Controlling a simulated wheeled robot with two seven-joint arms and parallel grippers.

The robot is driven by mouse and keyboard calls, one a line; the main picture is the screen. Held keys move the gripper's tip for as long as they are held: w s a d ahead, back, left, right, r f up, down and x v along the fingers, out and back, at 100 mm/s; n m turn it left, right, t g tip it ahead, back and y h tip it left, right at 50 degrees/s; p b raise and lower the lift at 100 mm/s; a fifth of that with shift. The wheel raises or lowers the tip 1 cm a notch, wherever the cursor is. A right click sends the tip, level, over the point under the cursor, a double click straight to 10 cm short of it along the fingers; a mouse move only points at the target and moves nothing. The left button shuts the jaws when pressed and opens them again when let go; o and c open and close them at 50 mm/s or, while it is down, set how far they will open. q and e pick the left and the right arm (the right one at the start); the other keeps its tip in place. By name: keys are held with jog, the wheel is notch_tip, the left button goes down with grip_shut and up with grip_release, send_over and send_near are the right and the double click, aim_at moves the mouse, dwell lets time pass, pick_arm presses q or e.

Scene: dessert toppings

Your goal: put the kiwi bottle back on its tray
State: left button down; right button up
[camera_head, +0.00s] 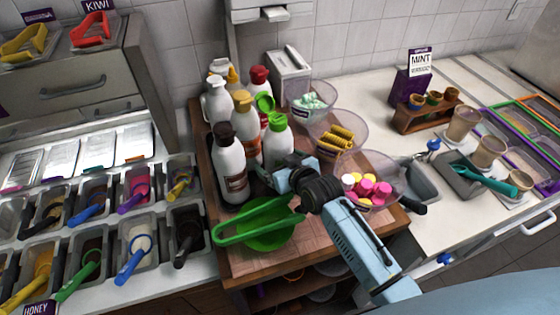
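Two white bottles with green caps stand in the bottle group: a front one (278,143) and one behind it (264,118). I cannot read a kiwi label on either. The wooden tray (300,258) lies under the bottles and bowls. My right gripper (281,181) reaches in from the lower right, low in front of the front green-capped bottle, and hides its base. Whether its fingers touch or hold that bottle is not clear. My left gripper is not in view.
A brown-capped bottle (231,168) stands just left of the gripper. Green tongs (240,224) and a green bowl (266,238) lie in front. Clear bowls of toppings (337,140) stand at the right. Topping tubs (139,240) fill the left counter.

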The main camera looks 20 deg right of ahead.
aim_at(284, 136)
jog(key=shift+s+f, duration=0.1)
jog(key=shift+f, duration=0.2)
notch_tip(284, 136, up, 11)
jog(key=shift+f+p, duration=0.2)
jog(key=shift+p, duration=0.3)
notch_tip(284, 136, up, 8)
jog(key=p, duration=0.8)
jog(key=shift+r, duration=0.5)
jog(key=shift+f, duration=0.1)
